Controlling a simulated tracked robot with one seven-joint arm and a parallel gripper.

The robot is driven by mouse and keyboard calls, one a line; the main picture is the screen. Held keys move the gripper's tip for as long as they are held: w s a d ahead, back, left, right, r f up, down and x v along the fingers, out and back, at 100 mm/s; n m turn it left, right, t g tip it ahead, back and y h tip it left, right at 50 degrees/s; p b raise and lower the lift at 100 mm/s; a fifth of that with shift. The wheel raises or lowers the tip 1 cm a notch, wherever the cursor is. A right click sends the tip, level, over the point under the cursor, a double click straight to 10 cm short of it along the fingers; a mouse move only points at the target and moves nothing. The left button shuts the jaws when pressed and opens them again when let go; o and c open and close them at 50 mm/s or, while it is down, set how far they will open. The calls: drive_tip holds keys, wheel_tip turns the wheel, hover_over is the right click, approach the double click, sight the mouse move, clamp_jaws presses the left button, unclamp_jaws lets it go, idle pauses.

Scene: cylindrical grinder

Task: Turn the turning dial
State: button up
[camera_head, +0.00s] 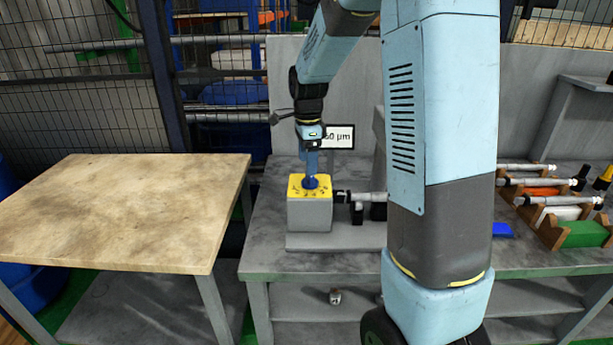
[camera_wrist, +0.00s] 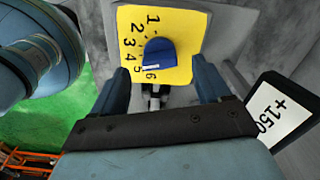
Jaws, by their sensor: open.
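The turning dial is a blue knob (camera_wrist: 158,52) with a white mark, on a yellow plate (camera_wrist: 190,25) numbered 1 to 6. In the wrist view the white mark lies close to the 6. The head view shows the knob (camera_head: 311,184) on top of a grey box (camera_head: 309,215). My gripper (camera_head: 311,170) points down right above the knob. In the wrist view my gripper (camera_wrist: 161,84) is open, with one blue finger to each side of the knob and visible gaps between. Whether the fingertips reach down to knob height is unclear.
A display sign (camera_head: 339,136) stands behind the box, partly hidden; in the wrist view the sign (camera_wrist: 282,112) reads "+150", cut off. A micrometer-like part (camera_head: 362,197) sits right of the box. Gauges in wooden holders (camera_head: 555,205) stand far right. A bare wooden table (camera_head: 120,210) is left.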

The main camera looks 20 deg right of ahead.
sight(309, 182)
drive_tip(key=shift+f, duration=2.75)
